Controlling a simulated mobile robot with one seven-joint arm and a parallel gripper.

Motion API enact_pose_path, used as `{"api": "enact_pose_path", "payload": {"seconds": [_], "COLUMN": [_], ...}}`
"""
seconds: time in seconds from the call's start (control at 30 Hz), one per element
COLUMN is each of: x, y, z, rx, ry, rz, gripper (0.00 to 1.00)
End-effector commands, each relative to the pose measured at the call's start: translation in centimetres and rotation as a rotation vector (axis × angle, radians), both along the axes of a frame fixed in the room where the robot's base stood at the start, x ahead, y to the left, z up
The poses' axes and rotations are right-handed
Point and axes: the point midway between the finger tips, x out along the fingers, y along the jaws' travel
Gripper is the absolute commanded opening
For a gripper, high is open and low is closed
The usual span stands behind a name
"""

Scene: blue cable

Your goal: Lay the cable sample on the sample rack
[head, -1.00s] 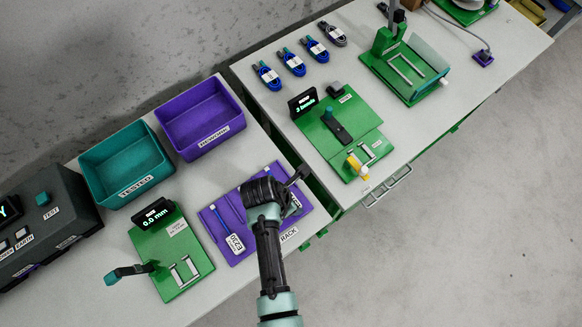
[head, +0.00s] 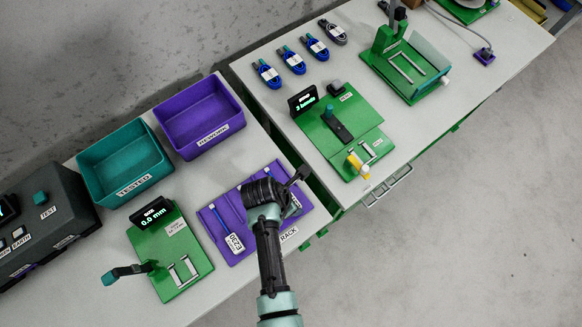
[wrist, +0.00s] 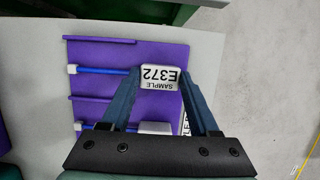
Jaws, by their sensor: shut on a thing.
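The sample rack is a purple board with raised ridges; it shows in the wrist view (wrist: 115,55) and the head view (head: 212,224). My gripper (wrist: 161,74) is shut on the tag end. The cable lies straight along a lane between two ridges, at or just above the rack surface; I cannot tell if it touches. In the head view my wrist hides most of it.
Another tagged sample (head: 234,243) lies in the rack's left lane. Left of the rack is a green gauge (head: 172,250) with a lever. A teal tray (head: 125,165) and a purple tray (head: 200,115) stand behind. A second table holds green fixtures (head: 342,130) and several coiled cables.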

Motion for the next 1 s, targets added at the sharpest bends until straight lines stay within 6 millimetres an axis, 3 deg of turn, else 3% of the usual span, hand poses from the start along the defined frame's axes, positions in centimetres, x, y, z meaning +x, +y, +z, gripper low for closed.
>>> {"api": "enact_pose_path", "payload": {"seconds": [0.2,0.23,0.4,0.77,1.0], "x": [0.0,0.0,0.0,0.0,0.0], "y": [0.0,0.0,0.0,0.0,0.0], "z": [0.0,0.0,0.0,0.2,1.8], "rx": [0.001,0.001,0.001,0.000,0.000], "ry": [-0.001,-0.001,-0.001,0.000,0.000], "rz": [0.000,0.000,0.000,0.000,0.000], "gripper": [0.00,0.65,0.96,0.96,0.96]}}
